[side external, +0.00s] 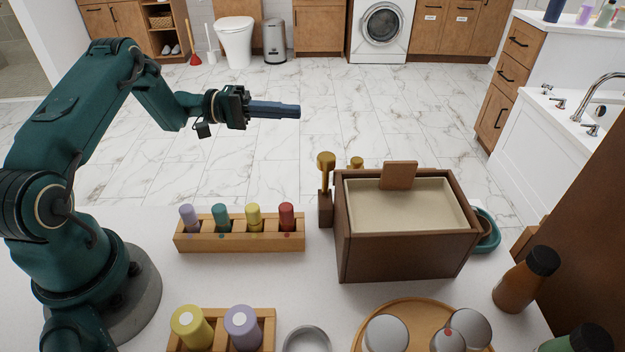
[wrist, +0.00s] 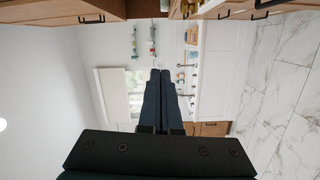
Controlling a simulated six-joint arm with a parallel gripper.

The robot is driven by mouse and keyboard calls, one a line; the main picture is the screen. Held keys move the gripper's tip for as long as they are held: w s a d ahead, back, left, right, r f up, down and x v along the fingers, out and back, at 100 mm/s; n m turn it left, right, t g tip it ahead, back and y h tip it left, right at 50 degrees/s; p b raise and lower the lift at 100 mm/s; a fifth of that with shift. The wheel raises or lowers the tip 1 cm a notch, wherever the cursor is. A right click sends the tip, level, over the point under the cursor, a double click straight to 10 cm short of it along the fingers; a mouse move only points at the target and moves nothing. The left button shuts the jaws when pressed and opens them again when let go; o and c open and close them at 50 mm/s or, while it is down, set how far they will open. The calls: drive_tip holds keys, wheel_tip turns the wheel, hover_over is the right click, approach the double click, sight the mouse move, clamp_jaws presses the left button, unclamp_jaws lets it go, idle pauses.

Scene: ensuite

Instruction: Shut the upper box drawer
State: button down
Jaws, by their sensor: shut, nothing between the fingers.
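A dark brown wooden box (side external: 393,259) stands on the white counter at centre right in the side external view. Its top shows a cream recessed surface with a small upright brown panel (side external: 398,176) at the far edge. I see no clear drawer front on the faces toward this camera, so I cannot tell how far the upper drawer is out. My gripper (side external: 298,111) is shut and empty, up in the air to the left of and beyond the box, well apart from it. Its closed fingers (wrist: 160,73) show in the wrist view; the box does not show there.
A wooden rack (side external: 240,243) of coloured bottles stands left of the box, with another rack (side external: 222,343) nearer. A gold-topped brown piece (side external: 326,205) is close to the box's left side. A round tray (side external: 410,308) with tins and an amber bottle (side external: 525,280) stand in front and right.

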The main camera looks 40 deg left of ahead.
drive_tip(key=w+d+f+m+g, duration=0.1)
drive_tip(key=d, duration=0.5)
drive_tip(key=w+d+f+m+g+h, duration=0.1)
drive_tip(key=d+f+m+g, duration=0.1)
drive_tip(key=d, duration=0.4)
drive_tip(key=shift+w+f, duration=0.3)
drive_tip(key=shift+w, duration=0.05)
idle(0.5)
drive_tip(key=shift+d, duration=0.1)
drive_tip(key=shift+s+d, duration=0.1)
drive_tip(key=shift+s+d, duration=1.45)
